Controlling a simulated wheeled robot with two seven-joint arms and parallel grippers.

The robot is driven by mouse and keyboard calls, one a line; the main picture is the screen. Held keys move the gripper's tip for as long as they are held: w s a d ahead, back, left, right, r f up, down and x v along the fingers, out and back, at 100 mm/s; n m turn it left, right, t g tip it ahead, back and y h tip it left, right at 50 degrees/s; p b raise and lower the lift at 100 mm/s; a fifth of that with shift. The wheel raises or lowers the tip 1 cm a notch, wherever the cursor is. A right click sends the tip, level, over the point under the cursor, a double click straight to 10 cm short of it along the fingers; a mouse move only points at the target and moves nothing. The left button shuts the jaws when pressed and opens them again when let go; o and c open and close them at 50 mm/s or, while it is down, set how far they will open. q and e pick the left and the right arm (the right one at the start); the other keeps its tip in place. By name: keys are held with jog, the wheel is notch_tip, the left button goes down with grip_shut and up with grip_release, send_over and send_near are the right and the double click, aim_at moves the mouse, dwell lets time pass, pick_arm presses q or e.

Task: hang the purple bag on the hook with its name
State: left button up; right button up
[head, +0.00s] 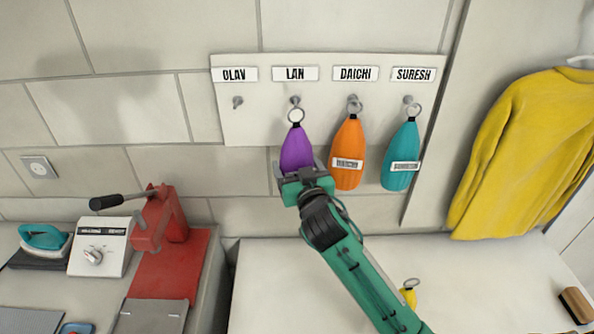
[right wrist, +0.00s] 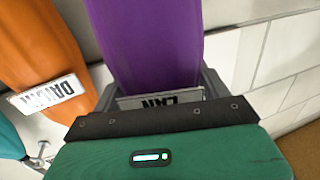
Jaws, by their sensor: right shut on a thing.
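The purple bag (head: 295,146) is upright against the white hook board (head: 258,125), below the LAN name plate (head: 295,74). Its ring (head: 296,115) is at the LAN hook (head: 295,100); I cannot tell whether the hook passes through it. My right gripper (head: 298,172) is shut on the lower part of the bag. In the right wrist view, the purple bag (right wrist: 155,45) sits between the fingers, and its label (right wrist: 160,98) reads LAN upside down. The bag's lower end is hidden by the gripper. My left gripper is not in view.
The orange bag (head: 347,140) hangs under DAICHI, close beside my gripper. The teal bag (head: 402,150) hangs under SURESH. The OLAV hook (head: 238,102) is empty. A small yellow item with a ring (head: 409,295) is on the counter. A yellow garment (head: 520,150) hangs at right.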

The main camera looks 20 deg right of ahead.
jog(key=w, duration=0.1)
jog(key=w+d+b, duration=0.1)
jog(key=w, duration=0.3)
jog(key=shift+d+f, duration=0.3)
jog(key=shift+d, duration=0.1)
dwell(0.8)
jog(key=o, duration=1.2)
jog(key=shift+o, duration=0.6)
jog(key=shift+w+a+r, duration=0.1)
jog(key=shift+a, duration=0.1)
jog(key=shift+d, duration=0.15)
